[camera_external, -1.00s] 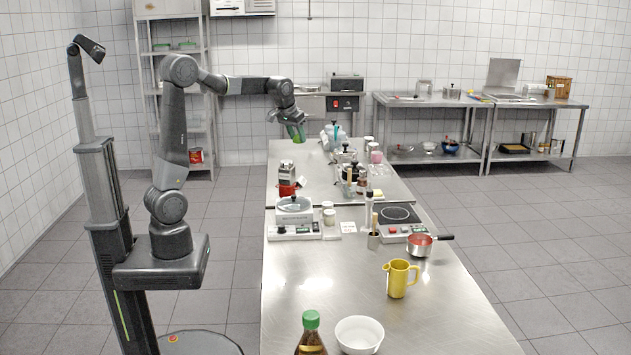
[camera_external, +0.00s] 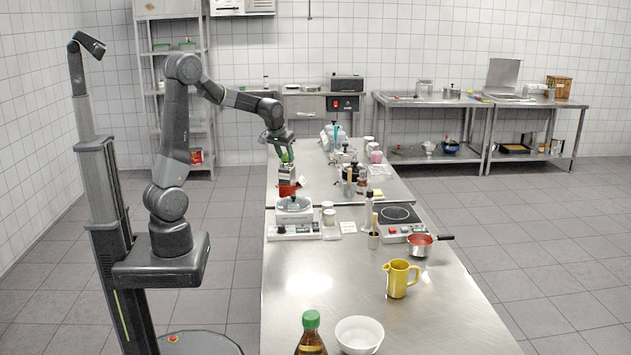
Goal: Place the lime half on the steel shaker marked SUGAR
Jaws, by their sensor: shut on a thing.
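My gripper (camera_external: 284,150) is at the end of the arm above the left side of the long steel table. It is shut on the green lime half (camera_external: 287,156), which its fingers partly cover. Directly below it in the picture is a small steel container (camera_external: 287,171), perhaps the shaker marked SUGAR; its lettering is too small to read. I cannot tell whether the lime half touches the container's top or hangs just above it.
A red object (camera_external: 287,189) is just below the steel container in the picture. Several bottles and jars crowd the table's middle, with a yellow jug (camera_external: 398,279) nearer.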

